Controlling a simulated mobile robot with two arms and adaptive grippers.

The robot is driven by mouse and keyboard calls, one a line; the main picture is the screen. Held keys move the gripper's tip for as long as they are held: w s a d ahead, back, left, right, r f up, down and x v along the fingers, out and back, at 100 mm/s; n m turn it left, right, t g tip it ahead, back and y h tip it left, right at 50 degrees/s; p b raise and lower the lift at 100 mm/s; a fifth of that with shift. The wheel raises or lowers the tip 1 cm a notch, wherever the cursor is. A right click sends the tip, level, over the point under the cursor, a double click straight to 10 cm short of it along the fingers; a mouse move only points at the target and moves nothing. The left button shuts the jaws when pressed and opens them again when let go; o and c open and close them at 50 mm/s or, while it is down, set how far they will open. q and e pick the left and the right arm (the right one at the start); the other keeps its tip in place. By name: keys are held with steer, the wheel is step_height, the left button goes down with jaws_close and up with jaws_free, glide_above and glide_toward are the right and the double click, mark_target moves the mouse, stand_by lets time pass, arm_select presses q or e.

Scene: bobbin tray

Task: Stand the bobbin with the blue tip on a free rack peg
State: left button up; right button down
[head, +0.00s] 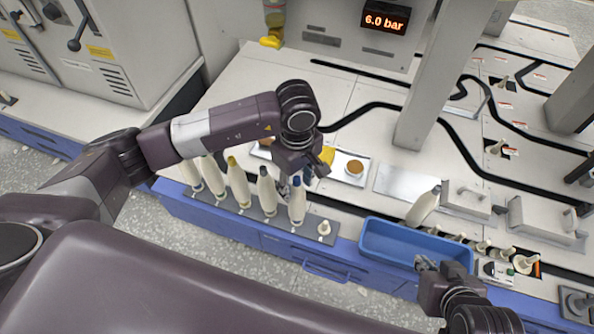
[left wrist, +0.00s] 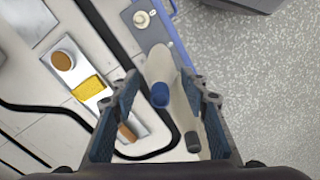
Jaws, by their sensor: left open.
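The blue-tipped bobbin (head: 297,206) is cream-coloured and stands upright on the dark rack (head: 215,201), at the right end of a row of bobbins. My left gripper (head: 298,174) is directly above it. In the left wrist view, the open fingers (left wrist: 162,125) are on either side of the blue tip (left wrist: 160,95), with gaps visible. A black-tipped bobbin (left wrist: 192,138) shows close to the right-hand finger; contact cannot be told. A free rack peg (head: 324,229) is just right of the blue-tipped bobbin. My right gripper (head: 437,268) is by the blue tray; its jaw state is unclear.
A black-tipped bobbin (head: 266,191) and a yellow-tipped one (head: 238,185) stand left of the blue-tipped bobbin. The blue tray (head: 375,251) lies to the right, with a tilted bobbin (head: 423,208) at its back edge. A metal plate with a brown disc (head: 354,168) lies behind the rack.

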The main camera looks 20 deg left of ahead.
mark_target(297, 179)
arm_select(q)
steer(key=shift+r+p, duration=0.4)
steer(key=shift+r, duration=0.7)
steer(key=shift+r+p, duration=0.35)
steer(key=shift+p, duration=0.15)
steer(key=shift+r+p, duration=0.6)
steer(key=shift+r, duration=0.4)
arm_select(e)
steer(key=s+d+g+h, duration=0.1)
steer(key=s+d+g, duration=0.1)
steer(key=s, duration=0.6)
steer(key=shift+d+f+g, duration=0.25)
steer(key=shift+f+g, duration=0.2)
steer(key=shift+g, duration=0.45)
steer(key=shift+w, duration=0.1)
